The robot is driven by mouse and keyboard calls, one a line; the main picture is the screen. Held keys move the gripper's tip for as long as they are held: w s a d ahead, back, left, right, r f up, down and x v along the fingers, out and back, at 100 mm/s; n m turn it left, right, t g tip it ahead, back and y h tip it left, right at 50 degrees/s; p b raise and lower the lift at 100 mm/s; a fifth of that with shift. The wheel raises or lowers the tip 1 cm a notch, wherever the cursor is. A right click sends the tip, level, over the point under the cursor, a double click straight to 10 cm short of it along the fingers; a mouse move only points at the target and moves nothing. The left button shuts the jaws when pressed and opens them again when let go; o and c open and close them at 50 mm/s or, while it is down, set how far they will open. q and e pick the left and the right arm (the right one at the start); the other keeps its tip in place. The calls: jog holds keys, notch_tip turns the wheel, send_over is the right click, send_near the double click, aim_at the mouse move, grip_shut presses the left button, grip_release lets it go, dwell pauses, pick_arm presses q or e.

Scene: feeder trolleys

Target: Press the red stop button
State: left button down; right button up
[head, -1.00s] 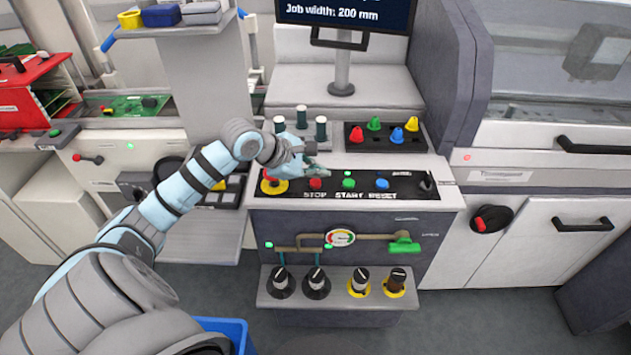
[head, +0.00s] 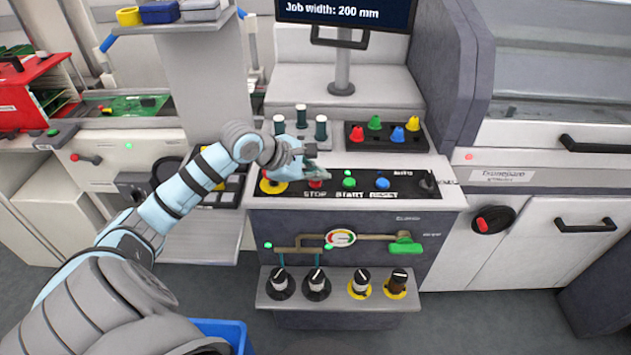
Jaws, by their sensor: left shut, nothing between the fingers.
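The red stop button (head: 315,183) sits on the black control strip above the word STOP. My left gripper (head: 318,174) is shut and empty, with its fingertips over the strip right at the stop button. The fingers cover the upper part of the button. I cannot tell whether they touch it. To its right are the green start button (head: 349,182) and the blue reset button (head: 382,183). My right gripper is out of view.
A red emergency knob on a yellow base (head: 272,184) is left of the stop button. Behind the strip stand a tray of coloured cones (head: 359,144) and a rack of dark green-and-white pegs (head: 321,132). A monitor (head: 345,14) stands at the back.

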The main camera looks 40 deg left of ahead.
aim_at(317, 183)
pick_arm(q)
jog(key=shift+f+b, duration=0.4)
jog(key=shift+r, duration=0.15)
dwell(0.4)
jog(key=shift+r+p, duration=0.5)
jog(key=shift+r, duration=0.3)
jog(key=shift+r+p, duration=1.5)
jog(key=shift+r, duration=1)
